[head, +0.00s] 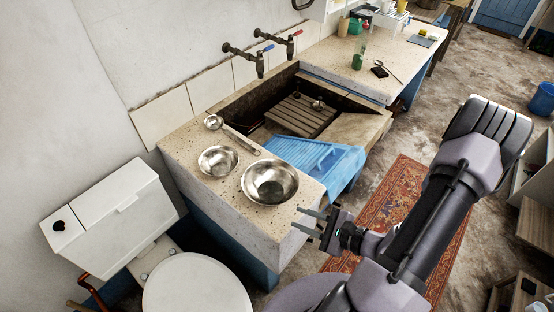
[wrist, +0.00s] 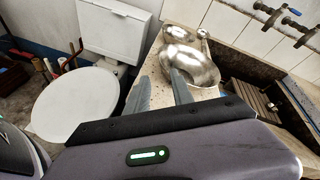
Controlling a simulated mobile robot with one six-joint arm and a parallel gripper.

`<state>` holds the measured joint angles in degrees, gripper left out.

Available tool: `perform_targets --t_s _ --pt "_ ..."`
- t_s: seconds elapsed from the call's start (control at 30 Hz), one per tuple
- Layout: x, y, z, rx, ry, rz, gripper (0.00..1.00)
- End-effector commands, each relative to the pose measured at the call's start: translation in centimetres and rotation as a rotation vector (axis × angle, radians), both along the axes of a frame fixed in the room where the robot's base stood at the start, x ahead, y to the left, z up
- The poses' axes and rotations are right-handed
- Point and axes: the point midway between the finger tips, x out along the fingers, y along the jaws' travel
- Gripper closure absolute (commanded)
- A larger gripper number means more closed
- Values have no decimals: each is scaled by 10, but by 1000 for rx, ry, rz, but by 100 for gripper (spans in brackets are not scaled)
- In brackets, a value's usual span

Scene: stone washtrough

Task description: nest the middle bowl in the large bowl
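The large bowl (head: 270,182) is shiny metal and stands upright near the front corner of the speckled stone ledge. The middle bowl (head: 218,160), also shiny metal, stands apart from it, behind and to the left. In the wrist view the large bowl (wrist: 188,68) is close beyond the fingertips, and the middle bowl (wrist: 178,34) is partly hidden behind it. My gripper (head: 301,221) is open and empty, just off the ledge's front corner, to the right of and below the large bowl in the head view. Its two spread fingers also show in the wrist view (wrist: 160,90).
A small metal bowl (head: 213,122) stands farther back on the ledge. A ribbed blue board (head: 312,156) lies right of the large bowl by the sunken trough. A white toilet (head: 196,288) stands left of the ledge. Taps (head: 262,60) stick out from the wall.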

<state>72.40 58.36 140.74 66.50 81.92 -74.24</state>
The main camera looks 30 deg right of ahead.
Motion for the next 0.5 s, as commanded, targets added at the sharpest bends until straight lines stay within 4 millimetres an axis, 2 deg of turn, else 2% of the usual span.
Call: perform_targets --t_s 0.07,0.3,0.5 --pt "11 6 -9 3 2 -1 72" --pt "70 34 -34 0 2 5 72" --pt "97 46 -42 0 2 1 72"
